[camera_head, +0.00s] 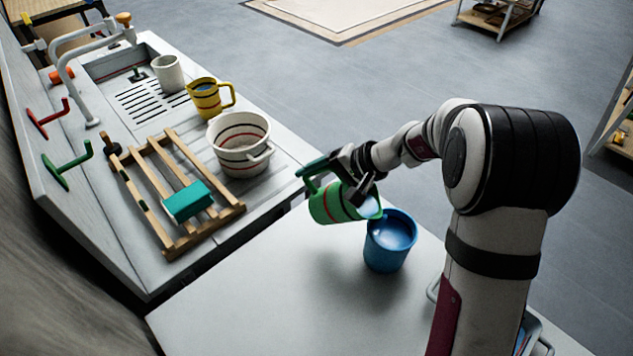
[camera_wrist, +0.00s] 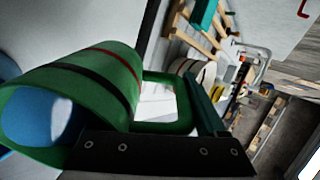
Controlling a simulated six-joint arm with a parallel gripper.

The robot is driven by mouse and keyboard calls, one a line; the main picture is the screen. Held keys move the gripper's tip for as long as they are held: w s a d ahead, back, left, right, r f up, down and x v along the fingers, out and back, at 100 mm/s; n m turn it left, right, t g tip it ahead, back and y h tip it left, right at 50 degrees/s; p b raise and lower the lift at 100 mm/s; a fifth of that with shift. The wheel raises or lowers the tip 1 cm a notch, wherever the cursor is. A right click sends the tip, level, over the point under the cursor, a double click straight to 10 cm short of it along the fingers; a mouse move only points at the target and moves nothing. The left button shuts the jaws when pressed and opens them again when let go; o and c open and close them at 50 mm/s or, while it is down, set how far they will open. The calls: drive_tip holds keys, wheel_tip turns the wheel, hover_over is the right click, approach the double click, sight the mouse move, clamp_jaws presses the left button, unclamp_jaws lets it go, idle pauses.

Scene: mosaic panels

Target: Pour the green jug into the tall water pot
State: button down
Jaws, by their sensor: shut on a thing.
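The green jug (camera_head: 335,204) has dark and red bands and hangs tilted in the air, its mouth turned right toward the blue pot (camera_head: 386,252). My gripper (camera_head: 335,172) is shut on the jug at its handle side. The jug's mouth is beside and just above the pot's rim; whether they touch I cannot tell. The blue pot, likely the tall water pot, stands upright on the pale table with blue liquid inside. In the wrist view the jug (camera_wrist: 105,85) holds blue liquid near its mouth, and part of the pot shows at the left edge.
Left of the table, a counter holds a striped white pot (camera_head: 240,143), a yellow jug (camera_head: 206,97), a grey cup (camera_head: 168,74) and a wooden rack (camera_head: 163,212) with a teal sponge (camera_head: 187,201). The table (camera_head: 270,300) is clear in front of the blue pot.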

drive_tip(key=shift+d+r+t+y, duration=0.25)
drive_tip(key=shift+r+t+y, duration=0.15)
drive_tip(key=shift+r+y, duration=0.4)
idle(0.9)
idle(0.5)
drive_tip(key=a+f+g+h, duration=0.1)
drive_tip(key=f+h, duration=0.2)
drive_tip(key=w+a+f+g+h, duration=0.1)
drive_tip(key=a+f+h, duration=0.1)
drive_tip(key=f+h, duration=0.1)
drive_tip(key=w+a+f+g+h, duration=0.1)
drive_tip(key=a+f+h, duration=0.1)
drive_tip(key=f, duration=0.3)
drive_tip(key=shift+a+f+h, duration=0.15)
drive_tip(key=shift+f+h, duration=0.05)
drive_tip(key=shift+h, duration=0.2)
drive_tip(key=shift+a+f+g+h, duration=0.1)
drive_tip(key=shift+f+g+h, duration=0.4)
drive_tip(key=shift+f+h, duration=0.3)
drive_tip(key=shift+r, duration=0.1)
wheel_tip(320, 180, up, 4)
drive_tip(key=shift+f, duration=0.1)
idle(0.6)
